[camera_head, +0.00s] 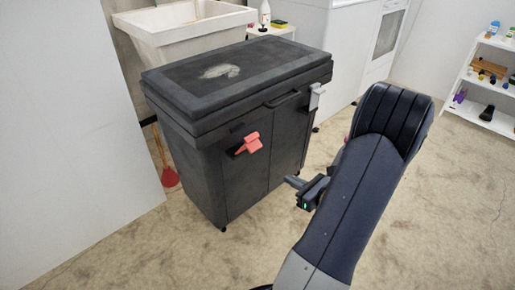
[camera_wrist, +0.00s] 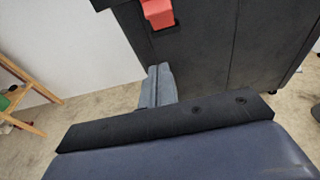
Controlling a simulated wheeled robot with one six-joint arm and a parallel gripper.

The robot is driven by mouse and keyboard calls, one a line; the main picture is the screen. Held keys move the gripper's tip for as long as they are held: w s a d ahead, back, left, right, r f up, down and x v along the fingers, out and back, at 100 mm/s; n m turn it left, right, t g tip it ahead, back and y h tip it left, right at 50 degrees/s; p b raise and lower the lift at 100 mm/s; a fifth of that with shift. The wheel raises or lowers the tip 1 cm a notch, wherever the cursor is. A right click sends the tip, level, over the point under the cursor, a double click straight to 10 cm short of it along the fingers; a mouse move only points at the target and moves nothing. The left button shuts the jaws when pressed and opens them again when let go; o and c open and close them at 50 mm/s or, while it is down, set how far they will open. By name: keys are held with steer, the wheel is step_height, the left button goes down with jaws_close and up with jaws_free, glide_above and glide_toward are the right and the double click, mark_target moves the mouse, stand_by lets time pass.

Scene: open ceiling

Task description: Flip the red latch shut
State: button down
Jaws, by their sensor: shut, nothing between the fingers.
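The red latch (camera_head: 248,145) is on the front of a dark grey lidded cabinet (camera_head: 290,138), left of its centre seam. It sticks out from a dark mount and looks tilted. In the wrist view the red latch (camera_wrist: 158,12) shows at the top, partly cut off by the frame edge. My gripper (camera_head: 293,182) is in front of the cabinet, lower and to the right of the latch, and apart from it. In the wrist view my gripper's fingers (camera_wrist: 158,86) are together and empty, below the latch.
A grey-white latch (camera_head: 316,97) sits at the cabinet's right side. A white sink (camera_head: 183,28) and white appliances (camera_head: 345,45) stand behind. A red plunger (camera_head: 169,176) is left of the cabinet. A white shelf (camera_head: 487,85) is at far right. The floor before the cabinet is clear.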

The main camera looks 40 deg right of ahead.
mark_target(248, 147)
steer(key=shift+d, duration=0.4)
steer(key=r+b+x, duration=0.2)
steer(key=b+x, duration=0.1)
steer(key=x, duration=1)
steer(key=shift+w+r, duration=0.2)
steer(key=shift+r, duration=0.35)
steer(key=shift+r, duration=0.15)
